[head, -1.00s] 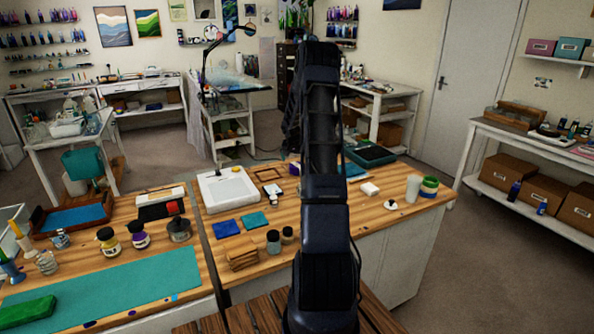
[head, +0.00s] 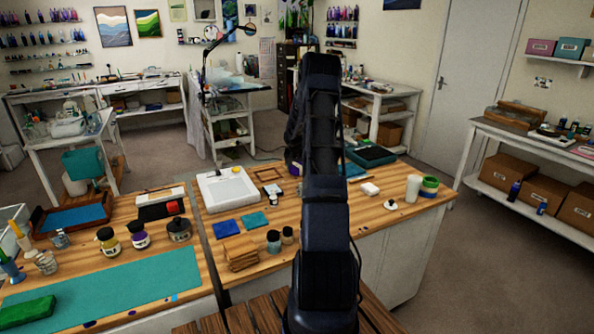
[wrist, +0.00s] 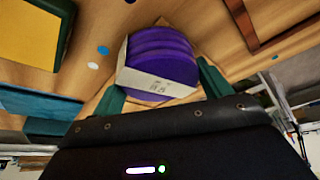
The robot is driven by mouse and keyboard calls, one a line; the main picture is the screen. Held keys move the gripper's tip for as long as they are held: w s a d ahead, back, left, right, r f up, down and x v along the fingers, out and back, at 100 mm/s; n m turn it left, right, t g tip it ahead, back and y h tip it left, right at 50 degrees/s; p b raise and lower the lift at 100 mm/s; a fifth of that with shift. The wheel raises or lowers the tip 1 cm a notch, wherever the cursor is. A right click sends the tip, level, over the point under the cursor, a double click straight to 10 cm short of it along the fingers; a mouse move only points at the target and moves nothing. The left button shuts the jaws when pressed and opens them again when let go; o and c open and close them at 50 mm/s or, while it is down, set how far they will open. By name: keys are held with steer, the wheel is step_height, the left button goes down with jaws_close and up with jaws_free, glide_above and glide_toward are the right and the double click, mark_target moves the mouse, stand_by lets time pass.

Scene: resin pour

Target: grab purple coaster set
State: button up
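The purple coaster set (wrist: 163,55), a stack of round purple coasters with a pale paper band, lies on the wooden tabletop in the wrist view. My gripper (wrist: 160,92) shows there with its two teal fingers apart, one on each side of the set. The set lies between and just beyond the fingertips; I cannot tell whether either finger touches it.
In the wrist view a yellow panel in a dark frame (wrist: 30,35) and a teal block (wrist: 45,112) lie to the left, and a wooden frame (wrist: 245,22) at upper right. In the head view a white scale-like device (head: 228,188) and small jars (head: 274,240) stand left of my arm.

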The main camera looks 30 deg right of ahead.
steer(key=shift+c, duration=1.3)
steer(key=shift+r, duration=0.1)
